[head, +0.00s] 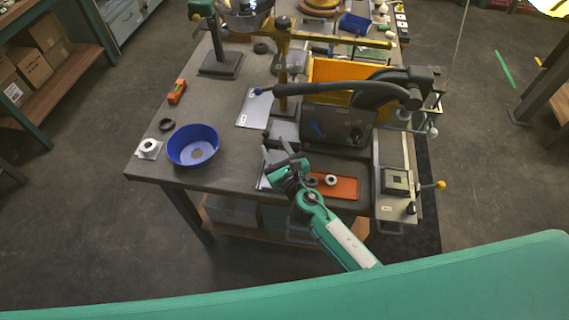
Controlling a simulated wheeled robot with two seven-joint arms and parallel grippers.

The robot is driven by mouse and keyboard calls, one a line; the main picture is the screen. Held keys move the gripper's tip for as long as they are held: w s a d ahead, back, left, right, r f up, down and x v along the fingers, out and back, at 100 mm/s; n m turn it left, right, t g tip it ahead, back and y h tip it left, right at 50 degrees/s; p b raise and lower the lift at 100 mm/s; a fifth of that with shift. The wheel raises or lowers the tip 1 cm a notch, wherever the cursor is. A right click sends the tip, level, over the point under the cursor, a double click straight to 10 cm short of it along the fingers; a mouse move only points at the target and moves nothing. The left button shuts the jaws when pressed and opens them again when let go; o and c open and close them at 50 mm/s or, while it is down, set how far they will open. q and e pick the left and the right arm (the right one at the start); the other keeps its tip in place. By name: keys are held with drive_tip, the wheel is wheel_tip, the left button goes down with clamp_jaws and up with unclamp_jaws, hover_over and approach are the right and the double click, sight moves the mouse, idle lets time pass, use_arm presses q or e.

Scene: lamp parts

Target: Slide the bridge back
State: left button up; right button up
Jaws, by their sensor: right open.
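No part is plainly marked as the bridge, so I cannot tell which one it is. A yellow beam (340,38) runs across the back of the workbench from an upright yellow post (283,52). A dark curved arm (345,90) with a blue tip reaches left over a dark machine block (338,128). My right gripper (268,162) is open at the front of the bench, just left of and below that block. It seems empty, and I cannot tell whether it touches anything. My left gripper is not in view.
A blue bowl (193,146) stands at the bench's left front. An orange tray (338,188) with rings lies right of my gripper. A yellow bin (350,72) stands behind the block. A metal rail (392,150) runs along the right edge. The bench's left middle is fairly clear.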

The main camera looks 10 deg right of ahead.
drive_tip(key=b+v, duration=0.1)
drive_tip(key=v, duration=0.6)
drive_tip(key=shift+s, duration=0.1)
